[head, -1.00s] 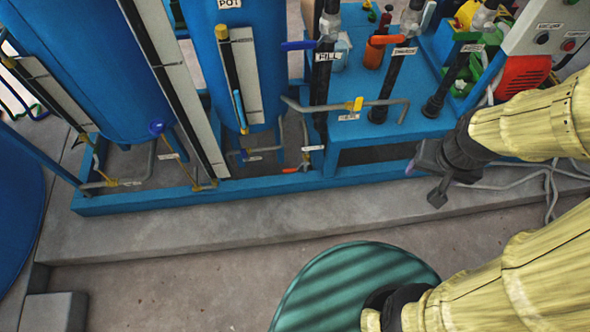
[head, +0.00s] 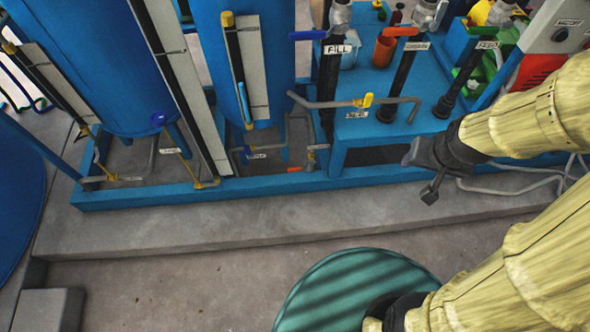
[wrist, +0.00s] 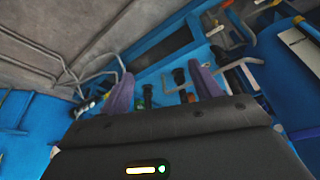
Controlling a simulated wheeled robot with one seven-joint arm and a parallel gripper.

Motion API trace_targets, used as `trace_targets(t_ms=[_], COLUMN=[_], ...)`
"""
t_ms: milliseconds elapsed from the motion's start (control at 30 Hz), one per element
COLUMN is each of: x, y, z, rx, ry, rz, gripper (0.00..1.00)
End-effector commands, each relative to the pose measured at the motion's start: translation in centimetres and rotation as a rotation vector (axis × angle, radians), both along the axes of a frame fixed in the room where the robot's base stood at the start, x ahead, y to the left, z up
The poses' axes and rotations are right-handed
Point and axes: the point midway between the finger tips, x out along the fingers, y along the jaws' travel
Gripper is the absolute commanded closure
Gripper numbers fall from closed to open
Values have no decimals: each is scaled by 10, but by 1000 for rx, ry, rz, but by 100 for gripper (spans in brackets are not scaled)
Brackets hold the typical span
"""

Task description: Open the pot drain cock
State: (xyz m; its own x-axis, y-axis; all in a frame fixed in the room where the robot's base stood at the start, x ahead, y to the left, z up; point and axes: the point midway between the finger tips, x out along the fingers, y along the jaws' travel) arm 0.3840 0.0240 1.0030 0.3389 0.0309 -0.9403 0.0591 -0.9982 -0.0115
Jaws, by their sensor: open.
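The blue pot (head: 218,70) stands upright left of centre in the head view. Low beneath it are grey pipes with small cock handles: a blue handle (head: 247,150) beside an unreadable tag, and a small orange handle (head: 295,169) near the frame's lower rail. I cannot tell from the tags which is the drain cock. My gripper (head: 420,174) is open and empty, well right of these handles, in front of the blue frame. The wrist view shows its two purple fingers (wrist: 160,88) spread apart, with nothing between them.
A grey pipe with a yellow-handled cock (head: 365,101) crosses between the pot and my gripper. Black pipes tagged FILL (head: 330,85), DRAIN (head: 402,70) and FEED (head: 466,75) rise behind.

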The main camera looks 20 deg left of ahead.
Motion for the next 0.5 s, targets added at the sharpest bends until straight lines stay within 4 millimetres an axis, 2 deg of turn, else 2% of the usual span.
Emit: trace_targets(t_ms=[33, 500], x=[8, 75], y=[8, 80], z=[-31, -163], rx=[4, 58], ry=[-23, -292], rz=[19, 139], gripper=[36, 36])
